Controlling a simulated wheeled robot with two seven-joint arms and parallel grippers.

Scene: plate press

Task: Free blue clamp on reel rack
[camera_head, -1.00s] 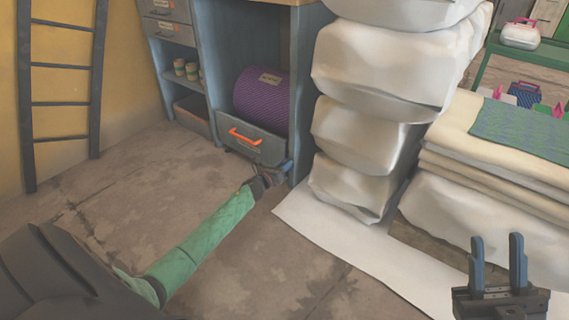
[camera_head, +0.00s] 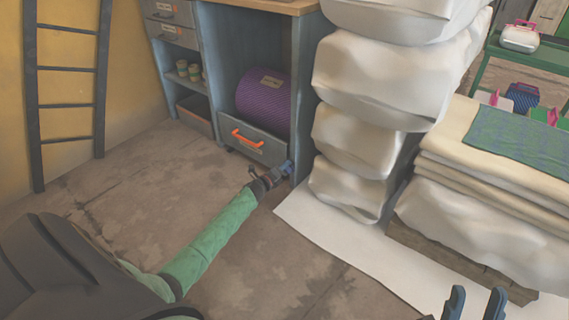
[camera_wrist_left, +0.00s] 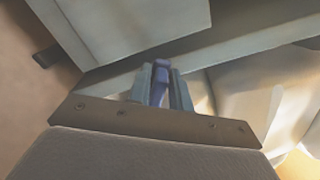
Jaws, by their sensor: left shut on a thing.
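The reel rack is a blue-grey cabinet (camera_head: 305,85) with a purple reel (camera_head: 262,93) inside, above a drawer with an orange handle. My left gripper (camera_head: 281,172) is low at the rack's front right corner, beside the drawer. In the left wrist view its fingers (camera_wrist_left: 162,88) are shut on a narrow blue-violet piece, the blue clamp (camera_wrist_left: 161,70). The rest of the clamp is hidden, and I cannot tell whether it still touches the rack. My right gripper (camera_head: 473,303) shows at the bottom right, its two fingers apart and empty, partly cut off by the frame.
Stacked white sacks (camera_head: 365,85) stand close to the rack's right side, on a white sheet (camera_head: 350,245). Folded cloths on a pallet lie further right. A dark ladder (camera_head: 70,68) leans at the left wall. The floor before the rack is clear.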

